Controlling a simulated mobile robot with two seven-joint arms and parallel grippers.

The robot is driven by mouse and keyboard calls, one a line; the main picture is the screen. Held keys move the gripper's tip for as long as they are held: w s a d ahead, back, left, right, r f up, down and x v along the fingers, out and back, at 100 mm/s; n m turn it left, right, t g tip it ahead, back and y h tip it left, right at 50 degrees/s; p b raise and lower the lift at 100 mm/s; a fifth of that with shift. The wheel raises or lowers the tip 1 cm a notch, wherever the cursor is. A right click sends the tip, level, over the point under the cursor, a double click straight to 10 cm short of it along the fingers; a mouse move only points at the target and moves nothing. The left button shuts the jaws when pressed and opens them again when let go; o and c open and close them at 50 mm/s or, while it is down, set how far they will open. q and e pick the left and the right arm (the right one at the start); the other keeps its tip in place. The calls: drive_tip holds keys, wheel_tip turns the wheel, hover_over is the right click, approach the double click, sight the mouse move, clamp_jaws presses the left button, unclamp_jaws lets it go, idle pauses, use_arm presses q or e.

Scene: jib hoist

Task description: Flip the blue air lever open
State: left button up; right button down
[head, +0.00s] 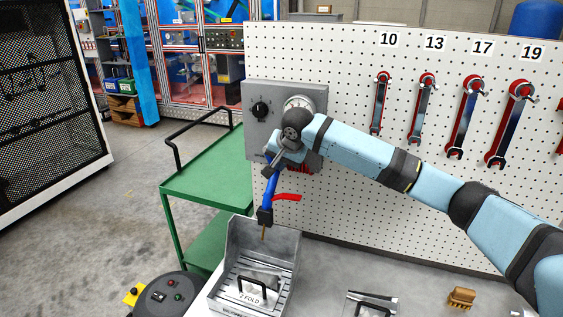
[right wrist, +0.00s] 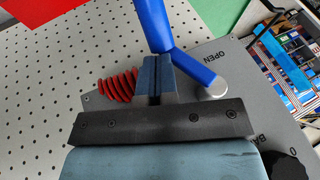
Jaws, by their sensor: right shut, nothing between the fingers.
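The blue air lever (right wrist: 195,70) shows in the right wrist view. It slants from a round grey pivot up and left, by the word OPEN on a grey panel. My right gripper (right wrist: 158,70) is shut and empty, its fingertips right beside the lever's upper end; I cannot tell whether they touch. In the head view my right gripper (head: 272,167) is in front of the lower part of the grey panel (head: 249,95), and the arm hides most of the lever area. A blue air gun (head: 270,188) hangs just below it. My left gripper is not in view.
A red coiled hose (right wrist: 118,86) is left of the fingers. A red part (head: 287,197) sticks out beside the air gun. A grey metal bin (head: 285,244) stands below, and a green cart (head: 205,165) is left. Wrenches hang on the white pegboard (head: 350,50).

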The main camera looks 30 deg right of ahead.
drive_tip(key=f+t+y, duration=0.1)
drive_tip(key=t, duration=0.1)
drive_tip(key=w+a+f+m+t+y, duration=0.1)
drive_tip(key=t+y, duration=0.1)
drive_tip(key=shift+w, duration=0.1)
idle(0.3)
